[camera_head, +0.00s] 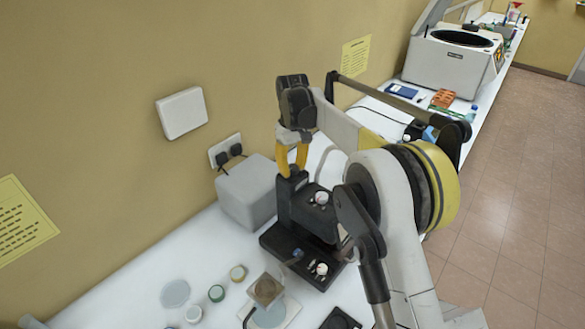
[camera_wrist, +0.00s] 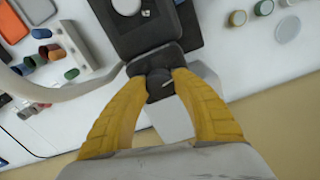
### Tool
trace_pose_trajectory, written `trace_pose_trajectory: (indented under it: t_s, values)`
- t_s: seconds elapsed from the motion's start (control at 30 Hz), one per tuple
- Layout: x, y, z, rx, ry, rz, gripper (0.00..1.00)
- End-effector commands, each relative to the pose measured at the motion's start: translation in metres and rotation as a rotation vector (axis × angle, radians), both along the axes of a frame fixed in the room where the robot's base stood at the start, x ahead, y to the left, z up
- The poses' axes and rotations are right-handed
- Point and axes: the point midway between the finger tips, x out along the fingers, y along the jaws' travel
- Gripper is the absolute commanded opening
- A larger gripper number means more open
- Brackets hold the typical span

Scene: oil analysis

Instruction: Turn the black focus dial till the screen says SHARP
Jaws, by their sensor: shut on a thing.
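The black instrument (camera_head: 308,222) stands on the white bench, and its dark body also shows in the wrist view (camera_wrist: 145,38). The black focus dial (camera_wrist: 158,86) is at the end of this body, with a small pale mark on it. My gripper (camera_head: 290,174) reaches down onto the top of the instrument. In the wrist view my gripper's yellow fingers (camera_wrist: 160,80) are shut on the dial, one on each side. In the head view the dial is hidden by the fingers. I cannot make out a screen or the word SHARP in either view.
A grey box (camera_head: 246,192) stands left of the instrument, by the wall. Small round jars (camera_head: 216,293) and a brown-topped item (camera_head: 266,290) lie in front. A white centrifuge (camera_head: 452,60) stands far along the bench. A pale curved tube (camera_wrist: 68,93) passes close to my fingers.

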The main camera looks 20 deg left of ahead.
Motion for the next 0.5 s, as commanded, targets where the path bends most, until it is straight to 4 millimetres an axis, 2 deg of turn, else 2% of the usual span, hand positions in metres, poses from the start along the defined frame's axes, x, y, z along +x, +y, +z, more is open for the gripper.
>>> trace_pose_trajectory:
  t_s: [0.5]
  values:
    - [0.0,0.0,0.0,0.0,0.0,-0.487,0.01]
